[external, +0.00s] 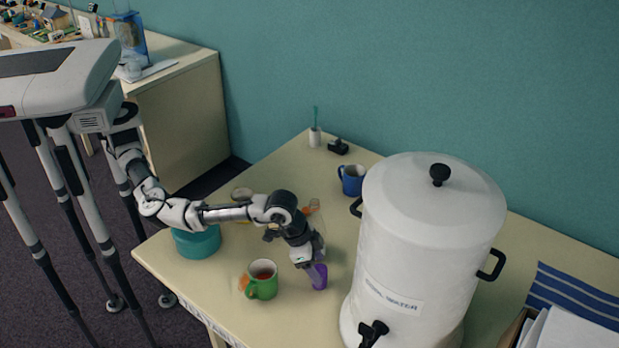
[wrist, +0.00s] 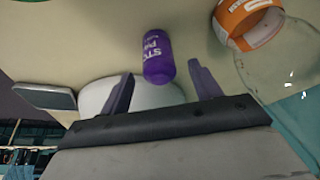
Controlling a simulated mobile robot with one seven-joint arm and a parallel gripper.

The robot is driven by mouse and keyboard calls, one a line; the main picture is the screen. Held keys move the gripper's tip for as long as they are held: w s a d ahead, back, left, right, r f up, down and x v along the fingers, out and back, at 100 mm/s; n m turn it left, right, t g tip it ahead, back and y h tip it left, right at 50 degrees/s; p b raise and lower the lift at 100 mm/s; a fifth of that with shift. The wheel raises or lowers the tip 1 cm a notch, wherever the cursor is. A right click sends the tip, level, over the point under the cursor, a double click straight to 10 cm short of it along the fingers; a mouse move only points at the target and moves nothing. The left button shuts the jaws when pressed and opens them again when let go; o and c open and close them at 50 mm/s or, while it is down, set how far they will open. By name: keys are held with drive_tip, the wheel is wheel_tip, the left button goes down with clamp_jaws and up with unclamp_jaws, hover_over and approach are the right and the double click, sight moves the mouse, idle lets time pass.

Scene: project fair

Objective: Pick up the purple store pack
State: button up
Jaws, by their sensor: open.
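The purple store pack (wrist: 158,55) is a small purple cylinder with white lettering, standing on the table. In the wrist view it lies just beyond my open gripper (wrist: 158,85), roughly centred between the two fingers. In the external view the pack (external: 319,277) shows right beside my gripper (external: 306,262), partly hidden by it. The fingers do not visibly close around the pack, and the gap between them is empty. I cannot tell exactly how far the pack is from the fingertips.
A large white water urn (external: 425,240) stands close on the right. A green mug (external: 262,283) is at the left, and a teal container (external: 196,243) is behind it. A blue mug (external: 351,180) stands farther back. An orange-banded clear item (wrist: 248,22) is near the pack.

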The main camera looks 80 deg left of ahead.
sight(317, 267)
drive_tip(key=shift+p+x, duration=0.35)
drive_tip(key=shift+x, duration=1.25)
drive_tip(key=shift+s, duration=0.1)
drive_tip(key=shift+c, duration=0.3)
drive_tip(key=c, duration=0.9)
drive_tip(key=shift+c, duration=0.7)
drive_tip(key=shift+r, duration=0.1)
